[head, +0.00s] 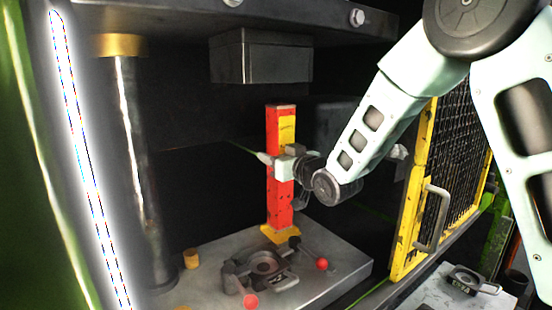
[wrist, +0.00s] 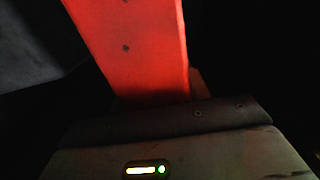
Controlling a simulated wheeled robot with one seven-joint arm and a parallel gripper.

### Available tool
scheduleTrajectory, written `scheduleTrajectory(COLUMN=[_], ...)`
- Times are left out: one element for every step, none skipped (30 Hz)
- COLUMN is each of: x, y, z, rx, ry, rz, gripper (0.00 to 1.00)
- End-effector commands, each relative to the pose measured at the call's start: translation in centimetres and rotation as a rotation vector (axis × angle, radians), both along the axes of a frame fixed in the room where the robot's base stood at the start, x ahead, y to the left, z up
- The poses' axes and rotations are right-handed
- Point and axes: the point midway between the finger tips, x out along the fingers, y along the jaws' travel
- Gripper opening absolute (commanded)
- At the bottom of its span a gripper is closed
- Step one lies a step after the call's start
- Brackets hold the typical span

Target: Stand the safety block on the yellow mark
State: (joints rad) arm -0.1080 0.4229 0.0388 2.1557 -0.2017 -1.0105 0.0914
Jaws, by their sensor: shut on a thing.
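The safety block (head: 278,200) is a tall red post with a yellow label near its top. It stands upright in the head view, inside the press. My gripper (head: 281,165) is shut on it at about mid-height. The yellow mark (head: 281,235) shows at the foot of the block on the press bed. The block's lower end appears over the mark; I cannot tell whether it touches or hangs just above. In the wrist view the red face of the block (wrist: 135,50) rises from behind the dark gripper body (wrist: 170,125), and the fingertips are hidden.
The grey bed (head: 335,262) carries a dark die fixture (head: 264,265) with red-knobbed levers (head: 322,264) and a small brass peg (head: 191,258). The upper die (head: 261,57) hangs above. A yellow mesh guard (head: 440,170) stands at right, a steel column (head: 140,170) at left.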

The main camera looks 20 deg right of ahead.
Motion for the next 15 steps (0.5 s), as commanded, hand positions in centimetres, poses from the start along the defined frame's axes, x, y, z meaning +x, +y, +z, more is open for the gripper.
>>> scheduleTrajectory(x=[0.1,0.1,0.1,0.1,0.1,0.0,0.0,0.0,0.0,0.0,0.0,0.0,0.0,0.0,0.0], y=[0.0,0.0,0.0,0.0,0.0,0.0,0.0,0.0,0.0,0.0,0.0,0.0,0.0,0.0,0.0], z=[-0.1,-0.4,-0.7,-0.9,-1.0,-1.1,-1.2,-1.2,-1.2,-1.2,-1.2,-1.2,-1.2,-1.2,-1.3], rx=[0.001,0.001,0.001,0.001,0.001,0.002,0.002,0.002,0.001,0.001,0.001,0.001,0.001,0.002,0.002], ry=[-0.004,-0.005,-0.006,-0.007,-0.007,-0.009,-0.009,-0.01,-0.01,-0.01,-0.01,-0.01,-0.01,-0.01,-0.01], rz=[0.0,0.0,0.0,0.0,0.0,0.0,0.0,0.0,0.0,0.0,0.0,0.0,0.0,0.0,0.0], gripper=[0.0,0.0,0.0,0.0,0.0,0.0,0.0,0.0,0.0,0.0,0.0,0.0,0.0,0.0,0.0])
